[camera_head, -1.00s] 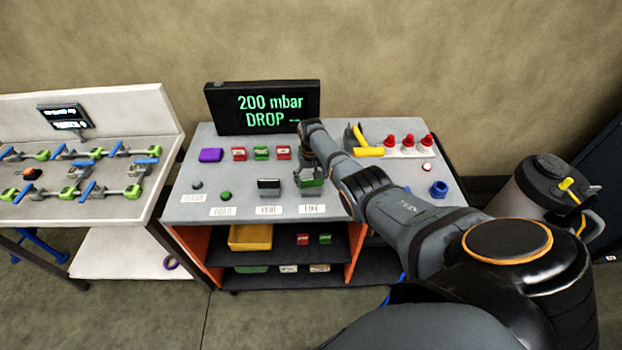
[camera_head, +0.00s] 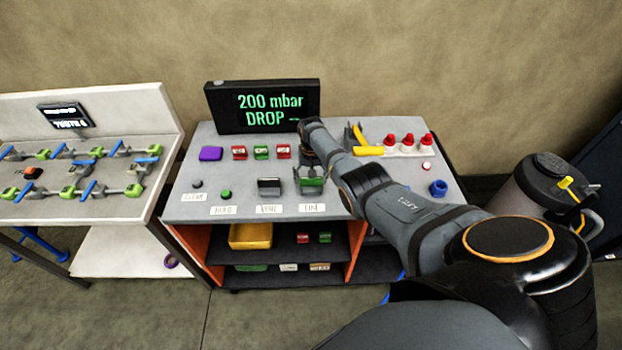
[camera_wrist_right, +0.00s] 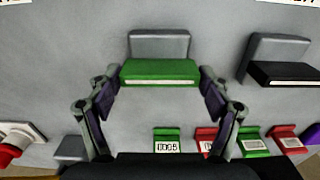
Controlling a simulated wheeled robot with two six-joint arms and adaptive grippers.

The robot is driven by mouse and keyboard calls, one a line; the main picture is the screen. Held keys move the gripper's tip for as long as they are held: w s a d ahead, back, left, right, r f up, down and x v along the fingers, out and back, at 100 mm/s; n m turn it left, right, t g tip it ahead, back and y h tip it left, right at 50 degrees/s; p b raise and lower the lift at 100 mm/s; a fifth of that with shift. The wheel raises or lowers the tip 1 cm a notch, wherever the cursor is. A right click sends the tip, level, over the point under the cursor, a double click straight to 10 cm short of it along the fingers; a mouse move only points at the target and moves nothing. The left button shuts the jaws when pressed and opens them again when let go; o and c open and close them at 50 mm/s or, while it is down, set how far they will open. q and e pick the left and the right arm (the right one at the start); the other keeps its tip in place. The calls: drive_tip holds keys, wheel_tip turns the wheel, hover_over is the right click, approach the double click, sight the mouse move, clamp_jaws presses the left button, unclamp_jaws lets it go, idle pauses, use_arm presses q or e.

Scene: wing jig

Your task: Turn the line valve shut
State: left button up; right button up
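The line valve has a green handle (camera_head: 312,184) above the LINE label (camera_head: 312,208) on the grey bench top. In the right wrist view its green handle (camera_wrist_right: 159,72) lies in front of a grey block. My right gripper (camera_head: 310,163) is over this valve, and the arm partly covers it. In the wrist view my right gripper (camera_wrist_right: 159,84) is open, with one finger close to each end of the green handle. Whether the fingers touch it I cannot tell. My left gripper is not in view.
A vent valve with a black handle (camera_head: 269,187) stands beside the line valve. Behind are small red and green blocks (camera_head: 261,153), a purple block (camera_head: 210,154) and a screen (camera_head: 263,107) reading "200 mbar DROP --". Red-topped parts (camera_head: 408,141) and yellow-handled pliers (camera_head: 366,150) lie right.

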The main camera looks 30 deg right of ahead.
drive_tip(key=shift+o, duration=1.3)
drive_tip(key=shift+s, duration=0.1)
drive_tip(key=shift+r, duration=0.1)
wheel_tip(320, 180, up, 12)
